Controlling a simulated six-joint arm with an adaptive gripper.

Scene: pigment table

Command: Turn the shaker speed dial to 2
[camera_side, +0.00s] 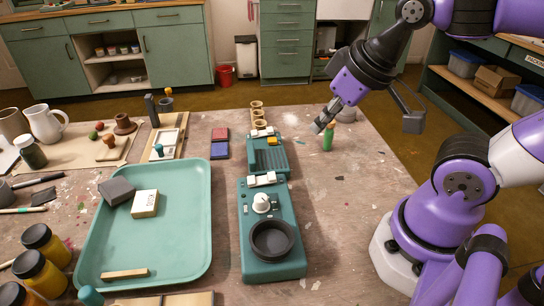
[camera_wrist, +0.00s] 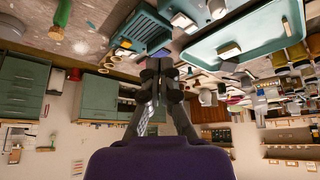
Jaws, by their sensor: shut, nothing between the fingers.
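The shaker (camera_side: 284,262) is a teal box in the lower middle of the side view. A white speed dial (camera_side: 262,203) stands on its top, behind a round black cup (camera_side: 271,241). Marks around the dial are too small to read, so its setting cannot be told. My gripper (camera_side: 318,127) is shut and empty, up and right of the shaker, well away from the dial. In the wrist view my gripper (camera_wrist: 160,64) has its fingers together. A white knob (camera_wrist: 217,8) at the top edge there looks like the dial.
A ribbed teal device (camera_side: 269,157) sits behind the shaker. A large teal tray (camera_side: 180,235) lies to the left. The table right of the shaker is mostly clear.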

